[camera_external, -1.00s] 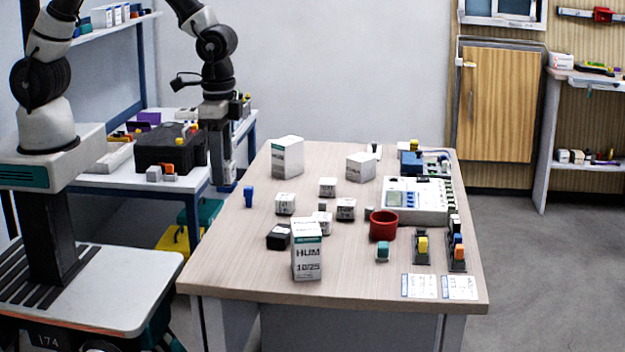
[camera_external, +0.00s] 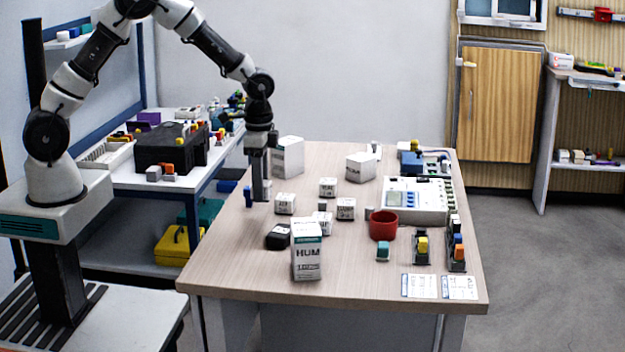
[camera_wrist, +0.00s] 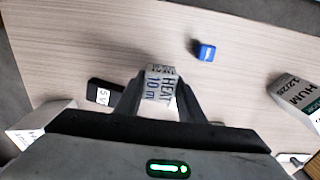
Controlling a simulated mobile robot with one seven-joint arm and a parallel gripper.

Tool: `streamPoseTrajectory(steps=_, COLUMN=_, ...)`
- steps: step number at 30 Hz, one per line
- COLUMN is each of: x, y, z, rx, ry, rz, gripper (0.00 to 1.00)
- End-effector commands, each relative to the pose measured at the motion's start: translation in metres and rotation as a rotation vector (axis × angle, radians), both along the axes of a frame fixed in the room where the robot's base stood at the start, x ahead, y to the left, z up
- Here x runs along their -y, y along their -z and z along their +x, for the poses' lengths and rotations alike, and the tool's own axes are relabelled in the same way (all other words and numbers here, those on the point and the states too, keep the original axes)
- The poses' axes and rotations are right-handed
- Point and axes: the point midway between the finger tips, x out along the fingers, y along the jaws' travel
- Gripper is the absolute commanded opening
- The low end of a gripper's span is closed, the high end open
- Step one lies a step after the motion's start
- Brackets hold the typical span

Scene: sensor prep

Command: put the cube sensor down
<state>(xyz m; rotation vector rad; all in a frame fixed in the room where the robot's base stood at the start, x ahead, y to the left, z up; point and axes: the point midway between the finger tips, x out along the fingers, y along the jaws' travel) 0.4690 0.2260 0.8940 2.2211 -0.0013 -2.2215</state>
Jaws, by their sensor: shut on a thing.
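My gripper (camera_wrist: 160,95) is shut on a white cube marked HEAT (camera_wrist: 161,86) in the wrist view, taken as the cube sensor. The cube sits between the two dark fingers. In the external view my gripper (camera_external: 260,192) points down over the left part of the table (camera_external: 225,260). The held cube cannot be made out there. Whether it touches the table cannot be told.
A blue block (camera_wrist: 204,50) stands close by, also in the external view (camera_external: 248,196). A white box (camera_external: 288,157) stands behind. The front left table is bare.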

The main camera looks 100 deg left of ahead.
Motion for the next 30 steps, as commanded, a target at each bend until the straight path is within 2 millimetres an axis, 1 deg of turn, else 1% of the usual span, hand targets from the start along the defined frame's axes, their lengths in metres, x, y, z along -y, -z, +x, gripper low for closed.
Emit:
streamPoseTrajectory(steps=1, x=0.000, y=0.008, z=-0.001, rx=-0.002, ry=0.000, rz=-0.001, gripper=0.13)
streamPoseTrajectory(steps=7, x=0.000, y=0.023, z=0.000, rx=-0.001, ry=0.000, rz=0.000, gripper=0.13)
streamPoseTrajectory(steps=13, x=0.001, y=0.051, z=-0.001, rx=-0.002, ry=0.000, rz=0.000, gripper=0.13)
streamPoseTrajectory(steps=21, x=0.000, y=0.053, z=0.000, rx=0.001, ry=-0.001, rz=0.001, gripper=0.13)
streamPoseTrajectory(steps=25, x=0.000, y=0.057, z=0.000, rx=0.000, ry=-0.001, rz=0.001, gripper=0.13)
streamPoseTrajectory(steps=26, x=0.000, y=0.056, z=0.000, rx=0.000, ry=-0.001, rz=0.001, gripper=0.40)
streamPoseTrajectory(steps=28, x=0.000, y=0.056, z=0.000, rx=0.000, ry=-0.001, rz=0.001, gripper=0.52)
streamPoseTrajectory(steps=30, x=0.000, y=0.056, z=0.000, rx=0.000, ry=-0.001, rz=0.001, gripper=0.54)
